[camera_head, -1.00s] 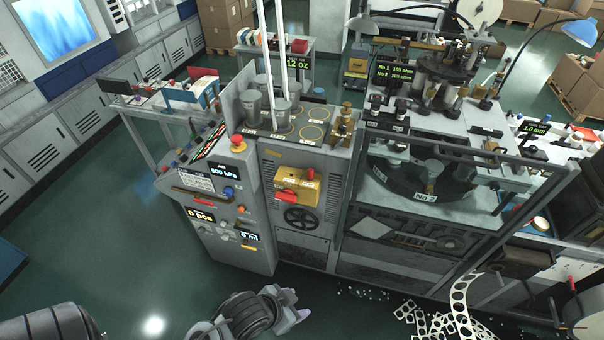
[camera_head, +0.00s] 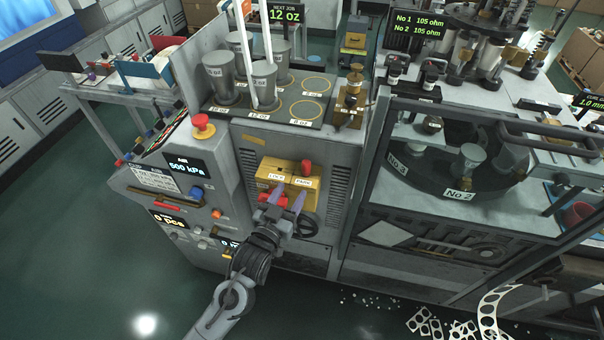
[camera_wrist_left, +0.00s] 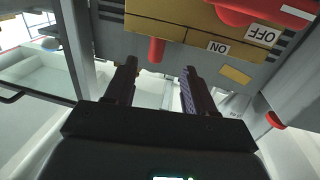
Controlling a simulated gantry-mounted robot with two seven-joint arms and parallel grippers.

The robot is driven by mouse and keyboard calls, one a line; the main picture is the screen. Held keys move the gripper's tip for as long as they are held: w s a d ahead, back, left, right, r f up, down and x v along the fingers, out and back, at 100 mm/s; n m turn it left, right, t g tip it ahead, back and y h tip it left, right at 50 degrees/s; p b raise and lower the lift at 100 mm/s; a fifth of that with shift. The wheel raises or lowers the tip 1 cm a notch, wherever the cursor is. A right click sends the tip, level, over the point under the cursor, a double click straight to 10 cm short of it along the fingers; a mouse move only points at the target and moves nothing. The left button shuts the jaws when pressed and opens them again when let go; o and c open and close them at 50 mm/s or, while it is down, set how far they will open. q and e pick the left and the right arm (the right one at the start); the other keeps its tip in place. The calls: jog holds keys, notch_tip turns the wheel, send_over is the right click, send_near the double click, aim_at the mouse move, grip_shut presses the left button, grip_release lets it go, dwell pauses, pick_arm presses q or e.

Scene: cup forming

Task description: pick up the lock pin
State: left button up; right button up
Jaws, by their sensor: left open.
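A red peg, which I take for the lock pin (camera_head: 306,167), stands upright at the top right of a yellow box (camera_head: 290,171) labelled LOCK and PARK, on the PARK side. In the left wrist view, which is upside down, the red pin (camera_wrist_left: 156,50) sticks out from the yellow box (camera_wrist_left: 165,28), between the lines of my fingers but beyond their tips. My left gripper (camera_head: 288,193) is open and empty in front of the box, its fingers just below the pin and partly covering the box's lower front. My right gripper is not in view.
A red handle (camera_wrist_left: 235,10) with ON and OFF labels sits on the box front. A black handwheel (camera_head: 307,225) is close below my gripper. A red mushroom button (camera_head: 203,126) is at left, and grey cups (camera_head: 264,84) stand on the deck above.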

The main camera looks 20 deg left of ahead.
aim_at(304, 171)
pick_arm(q)
jog(key=w, duration=0.4)
jog(key=shift+r, duration=0.2)
jog(key=shift+w+d+p, duration=0.2)
jog(key=shift+w+p, duration=0.05)
jog(key=shift+w, duration=1.3)
jog(key=shift+w+d+p, duration=0.15)
jog(key=shift+w+p, duration=0.05)
jog(key=shift+w, duration=1.35)
jog(key=shift+c, duration=0.2)
jog(key=c, duration=1)
